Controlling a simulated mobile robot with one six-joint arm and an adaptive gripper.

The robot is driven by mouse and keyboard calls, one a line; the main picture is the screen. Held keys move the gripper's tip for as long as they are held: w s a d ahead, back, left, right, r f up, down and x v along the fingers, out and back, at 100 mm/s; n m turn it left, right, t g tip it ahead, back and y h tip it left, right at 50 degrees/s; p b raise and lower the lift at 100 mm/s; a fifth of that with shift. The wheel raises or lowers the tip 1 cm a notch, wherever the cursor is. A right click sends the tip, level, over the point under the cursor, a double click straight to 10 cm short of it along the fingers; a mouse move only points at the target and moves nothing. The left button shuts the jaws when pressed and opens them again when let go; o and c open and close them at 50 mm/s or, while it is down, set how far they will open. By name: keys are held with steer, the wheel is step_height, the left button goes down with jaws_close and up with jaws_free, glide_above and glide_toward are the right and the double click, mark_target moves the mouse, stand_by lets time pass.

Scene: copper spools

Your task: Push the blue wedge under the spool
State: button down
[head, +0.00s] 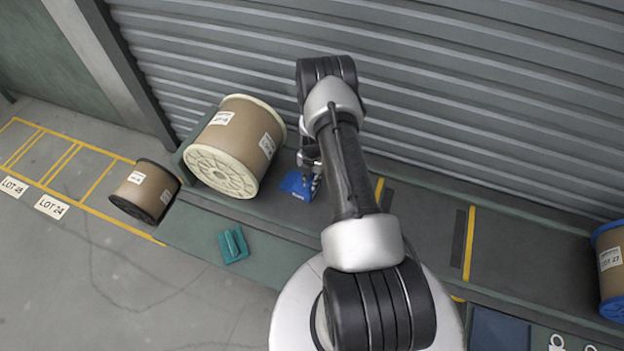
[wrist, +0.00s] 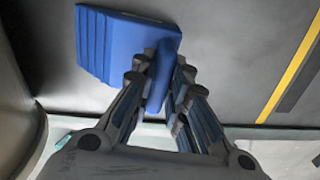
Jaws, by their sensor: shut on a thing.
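The blue wedge (head: 294,184) lies on the grey shelf, just right of the large spool (head: 240,125) with cream flanges and brown wrap. In the wrist view, the wedge (wrist: 125,42) shows its stepped end to the left, with a fin between my fingers. My gripper (head: 312,184) is shut on the wedge; the fingers also show in the wrist view (wrist: 160,78). In the head view, a small gap appears between wedge and spool. The spool's underside is hidden. My arm partly covers the gripper.
A smaller black-flanged spool (head: 146,190) stands at the left near yellow floor lines. Teal folded gloves or cloth (head: 233,245) lie on the green front strip. A ribbed shutter (head: 480,90) closes off the back.

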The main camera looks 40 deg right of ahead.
steer(key=shift+f, duration=0.15)
steer(key=c, duration=1.5)
jaws_free()
step_height(320, 180, up, 12)
